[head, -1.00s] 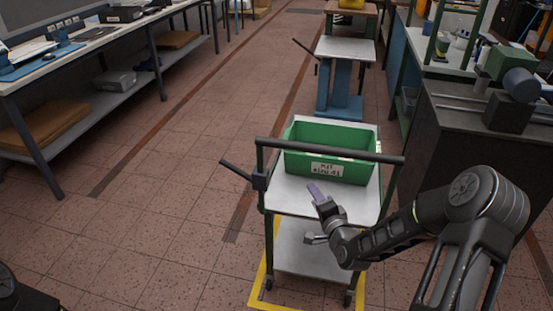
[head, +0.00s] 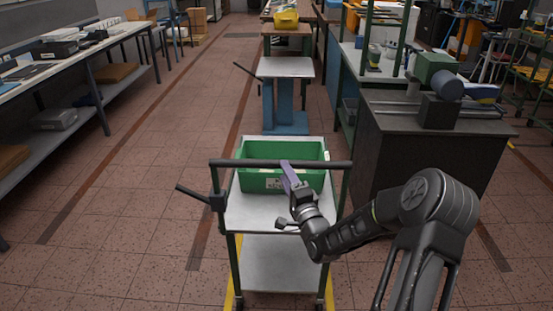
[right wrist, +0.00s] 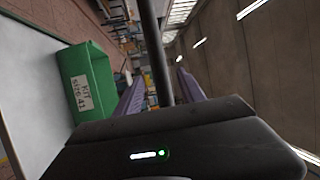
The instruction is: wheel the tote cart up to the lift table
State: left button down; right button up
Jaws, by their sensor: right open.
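The tote cart (head: 255,212) stands in front of me, with grey decks, dark green posts and a dark handle bar (head: 235,163) across its near end. A green tote (head: 262,182) sits on its top deck; in the right wrist view the tote (right wrist: 88,80) is labelled "KIT SIZE 41". My right gripper (head: 288,174) is open at the handle bar, its purple fingers raised. In the right wrist view the bar (right wrist: 152,50) appears between the fingers; contact cannot be told. The lift table (head: 285,67), grey-topped on blue columns, stands beyond the cart. My left gripper is out of view.
A dark cabinet (head: 420,150) stands close on the right. A long bench (head: 70,62) runs along the left. The tiled floor (head: 150,180) left of the cart is clear. Yellow floor marking (head: 236,270) shows under the cart. A black lever (head: 193,194) sticks out left of the cart.

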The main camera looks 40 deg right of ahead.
jog(key=p+x, duration=0.1)
jog(key=x, duration=0.6)
jog(key=shift+w, duration=0.25)
jog(key=shift+r, duration=0.1)
jog(key=shift+c, duration=0.4)
grip_shut()
dwell(0.6)
